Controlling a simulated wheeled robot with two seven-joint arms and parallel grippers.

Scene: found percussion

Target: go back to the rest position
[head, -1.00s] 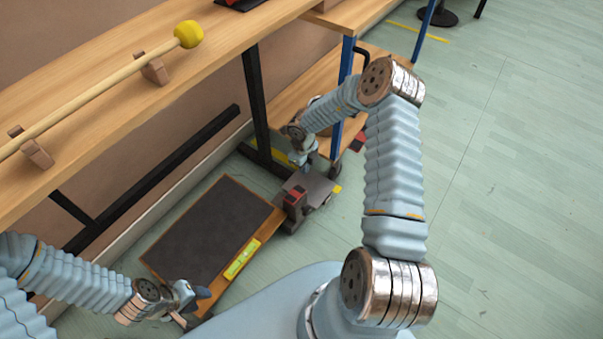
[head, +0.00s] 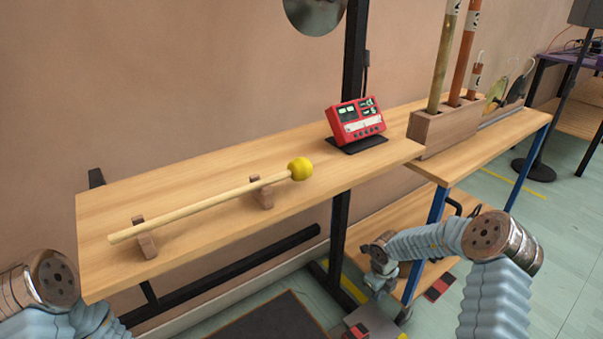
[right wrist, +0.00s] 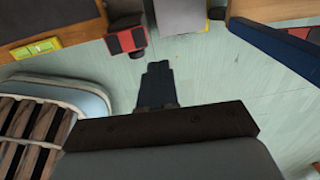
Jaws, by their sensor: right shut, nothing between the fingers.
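My right gripper (head: 382,284) hangs low in front of the shelves, beyond the bent elbow of my right arm. In the right wrist view its two dark fingers (right wrist: 157,80) lie together over the pale green floor, with nothing between them. Part of my left arm (head: 45,290) shows at the lower left of the head view; its gripper is out of the picture.
A yellow-headed mallet (head: 215,204) rests on two wooden holders on the wooden shelf (head: 110,215). A red device (head: 355,122) and a wooden tube rack (head: 445,127) stand farther right. A blue leg (right wrist: 275,45) is near my right gripper. Open floor (head: 560,235) lies right.

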